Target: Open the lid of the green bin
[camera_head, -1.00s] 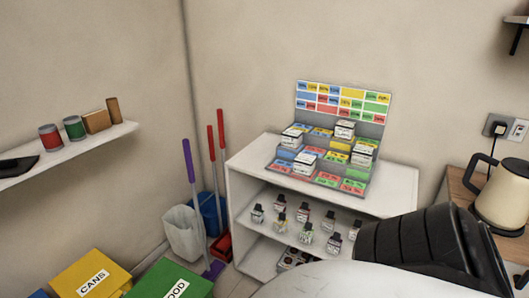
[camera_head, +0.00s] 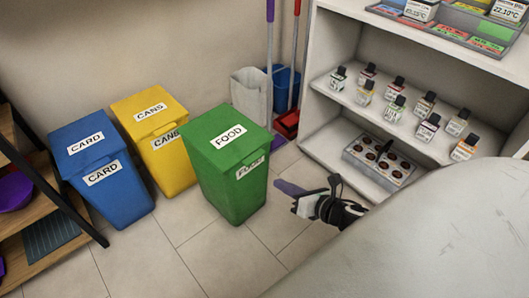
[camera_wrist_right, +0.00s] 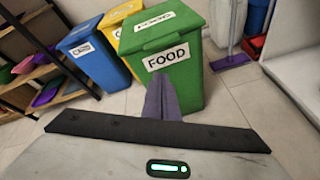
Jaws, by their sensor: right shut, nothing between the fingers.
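The green bin (camera_head: 228,165) marked FOOD stands on the tiled floor, and its lid (camera_head: 226,136) is closed. It also shows in the right wrist view (camera_wrist_right: 175,75), with its front label facing me. My right gripper (camera_head: 284,187) is to the right of the bin in the head view, apart from it. In the wrist view its purple-grey fingers (camera_wrist_right: 162,98) are together, empty, and point at the bin's lower front. The fingers hide a little of the bin's front there. My left gripper is not in view.
A yellow CANS bin (camera_head: 160,150) and a blue CARD bin (camera_head: 103,165) stand left of the green bin. A white shelf unit (camera_head: 330,125) with small bottles is on the right. A wooden rack (camera_head: 50,262) is at the left. Floor (camera_head: 225,268) in front is clear.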

